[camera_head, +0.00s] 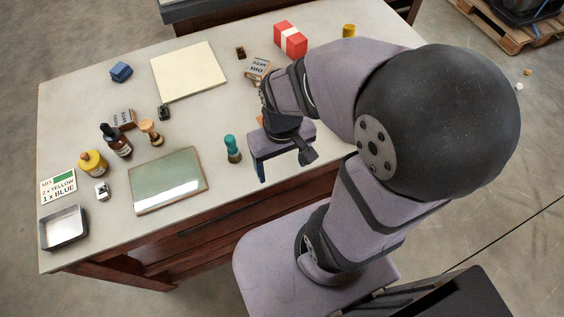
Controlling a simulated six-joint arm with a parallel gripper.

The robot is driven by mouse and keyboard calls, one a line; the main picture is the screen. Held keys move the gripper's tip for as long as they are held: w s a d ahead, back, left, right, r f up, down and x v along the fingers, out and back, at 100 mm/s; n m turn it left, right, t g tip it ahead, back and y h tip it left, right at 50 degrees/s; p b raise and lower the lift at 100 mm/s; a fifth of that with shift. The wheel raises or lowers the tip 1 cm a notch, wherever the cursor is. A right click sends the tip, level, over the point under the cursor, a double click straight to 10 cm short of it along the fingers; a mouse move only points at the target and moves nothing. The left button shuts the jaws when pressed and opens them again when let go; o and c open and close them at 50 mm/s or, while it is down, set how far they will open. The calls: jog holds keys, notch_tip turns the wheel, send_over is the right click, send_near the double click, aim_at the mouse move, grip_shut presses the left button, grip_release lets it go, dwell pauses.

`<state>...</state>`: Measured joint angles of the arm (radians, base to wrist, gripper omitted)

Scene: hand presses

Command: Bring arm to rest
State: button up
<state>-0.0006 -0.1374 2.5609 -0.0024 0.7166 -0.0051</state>
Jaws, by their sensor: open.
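My gripper (283,165) is at the end of my folded arm, over the front edge of the table (225,109), with its fingers pointing down. Its two fingers are apart and nothing shows between them. The teal-topped stamp (232,149) stands upright just left of my gripper, apart from it. My arm hides part of the table's right side and some of what lies behind the gripper.
A green-grey pad (167,181) and a cream sheet (188,71) lie on the table. A wooden stamp (151,132), a dark bottle (116,141), a yellow bottle (93,163) and a metal tray (63,228) stand left. A red box (290,40) is at the back.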

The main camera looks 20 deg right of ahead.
notch_tip(320, 180, up, 8)
jog(key=p, duration=0.7)
jog(key=shift+f+p, duration=0.2)
jog(key=shift+p, duration=0.15)
dwell(6.6)
